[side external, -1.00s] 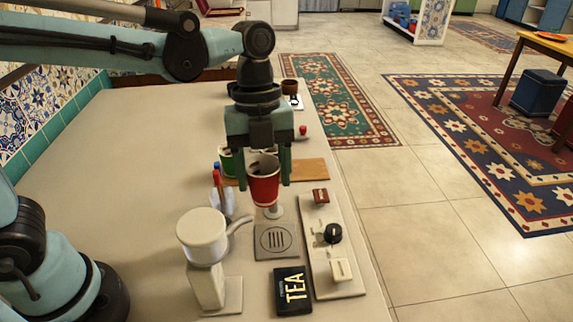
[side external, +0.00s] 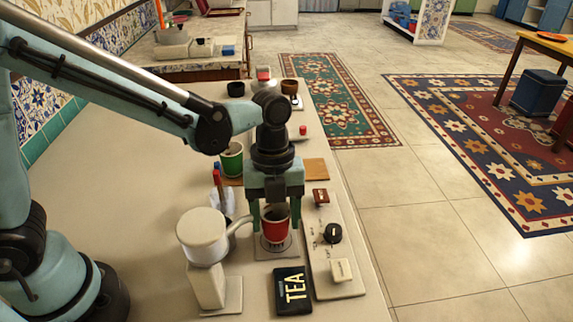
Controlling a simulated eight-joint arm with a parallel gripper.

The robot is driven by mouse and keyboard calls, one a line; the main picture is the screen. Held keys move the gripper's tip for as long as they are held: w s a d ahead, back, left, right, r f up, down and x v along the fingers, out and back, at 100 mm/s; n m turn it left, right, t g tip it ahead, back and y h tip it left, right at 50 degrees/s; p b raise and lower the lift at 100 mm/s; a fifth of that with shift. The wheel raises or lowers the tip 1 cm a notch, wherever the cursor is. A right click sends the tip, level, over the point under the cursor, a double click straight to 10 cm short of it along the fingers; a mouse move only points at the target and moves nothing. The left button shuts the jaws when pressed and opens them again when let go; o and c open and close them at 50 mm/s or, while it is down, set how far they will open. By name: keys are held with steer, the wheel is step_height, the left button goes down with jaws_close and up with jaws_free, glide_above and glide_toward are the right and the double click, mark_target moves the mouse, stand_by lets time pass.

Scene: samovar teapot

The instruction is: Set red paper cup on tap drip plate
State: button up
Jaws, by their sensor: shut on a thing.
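The red paper cup (side external: 275,228) is upright between the fingers of my gripper (side external: 275,222), which is shut on it. The cup is over the drip plate (side external: 263,253), a small grey square with a slotted round centre, now mostly covered by the cup. I cannot tell whether the cup's base touches the plate. The white samovar teapot (side external: 202,236) stands left of the plate. Its curved spout (side external: 239,227) reaches toward the cup's left side.
A panel with a black knob (side external: 333,233) and switches lies right of the plate. A black TEA packet (side external: 293,291) lies in front. A green cup (side external: 231,160) stands behind on a wooden board (side external: 316,169). The counter's left part is clear.

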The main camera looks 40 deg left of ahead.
steer(key=shift+f, duration=0.35)
steer(key=shift+f, duration=0.2)
steer(key=o, duration=0.7)
steer(key=shift+r, duration=0.1)
